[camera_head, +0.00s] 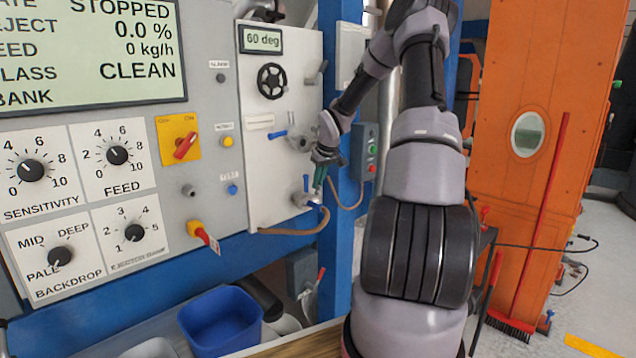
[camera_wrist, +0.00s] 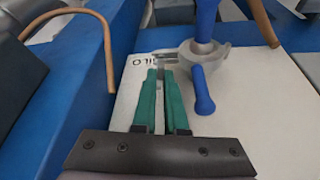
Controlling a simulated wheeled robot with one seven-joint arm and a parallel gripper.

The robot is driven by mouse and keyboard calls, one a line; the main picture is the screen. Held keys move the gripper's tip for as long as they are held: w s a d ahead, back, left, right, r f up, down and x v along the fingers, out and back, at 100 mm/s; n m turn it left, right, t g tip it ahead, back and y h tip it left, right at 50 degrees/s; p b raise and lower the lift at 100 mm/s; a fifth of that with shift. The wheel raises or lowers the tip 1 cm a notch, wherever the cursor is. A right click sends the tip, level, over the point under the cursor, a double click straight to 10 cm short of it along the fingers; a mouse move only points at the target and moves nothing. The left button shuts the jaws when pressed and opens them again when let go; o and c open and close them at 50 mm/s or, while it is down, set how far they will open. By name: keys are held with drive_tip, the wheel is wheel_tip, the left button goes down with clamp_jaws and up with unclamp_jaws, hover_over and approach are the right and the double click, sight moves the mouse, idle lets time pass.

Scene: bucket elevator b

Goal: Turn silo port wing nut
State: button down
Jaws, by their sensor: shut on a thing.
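The silo port (camera_head: 304,198) is a grey metal fitting low on the white panel, and it also shows in the wrist view (camera_wrist: 212,54) with two blue handle parts (camera_wrist: 202,90). My gripper (camera_head: 320,182) reaches down to it from the upper right. In the wrist view its green fingers (camera_wrist: 165,62) are close together, shut on a small grey piece beside the port body, which looks like an ear of the wing nut (camera_wrist: 168,56). The fingertips hide most of the nut, so its turn angle cannot be told. A partly covered "SILO" label (camera_wrist: 143,60) lies beside the fingertips.
A tan hose (camera_head: 300,231) curves below the port, and another hose (camera_head: 346,203) hangs at its right. The blue post (camera_head: 340,240) stands close to the right. A black handwheel (camera_head: 271,81) and a blue lever (camera_head: 277,134) are higher on the panel. A blue bin (camera_head: 222,322) stands below.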

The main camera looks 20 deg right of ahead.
drive_tip(key=c, duration=1.2)
unclamp_jaws()
drive_tip(key=shift+c, duration=0.2)
drive_tip(key=v, duration=1)
drive_tip(key=shift+s+r, duration=0.2)
drive_tip(key=shift+r, duration=0.15)
drive_tip(key=s+a+r+m+h, duration=0.2)
drive_tip(key=s+a+r+m, duration=0.1)
drive_tip(key=s+a+r, duration=1.15)
drive_tip(key=s+a+r+m+t+y, duration=0.1)
drive_tip(key=s+a, duration=0.1)
drive_tip(key=s, duration=0.7)
drive_tip(key=s+a+r+m+t+y, duration=0.1)
drive_tip(key=s+a+y, duration=0.1)
drive_tip(key=s, duration=0.7)
drive_tip(key=shift+s+a+m+t+y, duration=0.3)
drive_tip(key=shift+a+m, duration=0.05)
drive_tip(key=shift+m, duration=0.05)
